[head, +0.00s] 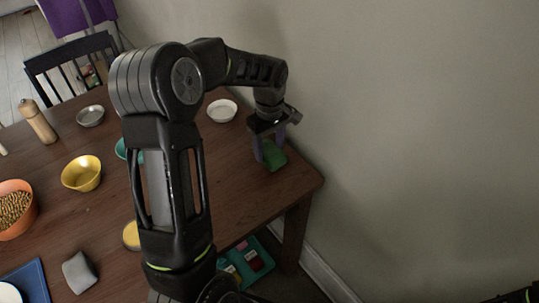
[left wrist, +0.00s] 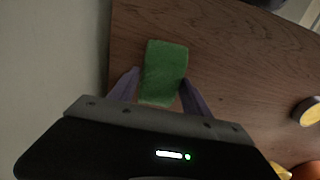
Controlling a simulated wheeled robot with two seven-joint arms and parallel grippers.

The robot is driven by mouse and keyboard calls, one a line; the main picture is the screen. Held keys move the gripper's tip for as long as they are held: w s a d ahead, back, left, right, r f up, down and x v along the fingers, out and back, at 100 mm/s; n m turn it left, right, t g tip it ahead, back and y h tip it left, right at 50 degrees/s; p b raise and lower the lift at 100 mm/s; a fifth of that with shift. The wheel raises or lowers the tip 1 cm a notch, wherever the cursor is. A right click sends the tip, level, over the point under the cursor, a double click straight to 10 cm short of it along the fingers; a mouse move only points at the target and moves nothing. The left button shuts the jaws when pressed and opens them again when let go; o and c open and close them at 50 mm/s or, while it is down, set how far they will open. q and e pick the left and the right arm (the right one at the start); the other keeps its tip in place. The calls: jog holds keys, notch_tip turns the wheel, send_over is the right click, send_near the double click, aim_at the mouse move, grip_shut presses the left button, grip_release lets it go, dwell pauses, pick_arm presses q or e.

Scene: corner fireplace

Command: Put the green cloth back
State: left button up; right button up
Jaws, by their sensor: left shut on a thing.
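The green cloth (head: 275,157) is a small green block-like piece at the far right corner of the wooden table (head: 240,185), close to the wall. My left gripper (head: 269,150) reaches down over it with its fingers at the cloth's sides. In the left wrist view the cloth (left wrist: 164,70) sits between the two purple-grey fingers (left wrist: 160,92), which are shut on it. Its far part sticks out past the fingertips. Whether it touches the table or is just above it, I cannot tell. My right gripper is not in view.
A white bowl (head: 222,110) stands left of my gripper. A yellow bowl (head: 82,174), an orange bowl (head: 14,211), a pepper mill (head: 37,121) and a grey cloth (head: 79,272) are farther left. A teal tray (head: 250,262) is below the table edge. The wall is close on the right.

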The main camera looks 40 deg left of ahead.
aim_at(270, 156)
pick_arm(q)
jog(key=shift+f, duration=1.85)
jog(key=shift+f, duration=0.25)
jog(key=o, duration=1.3)
jog(key=shift+r, duration=0.1)
jog(key=shift+r, duration=0.15)
notch_tip(270, 156, up, 12)
jog(key=shift+r, duration=0.1)
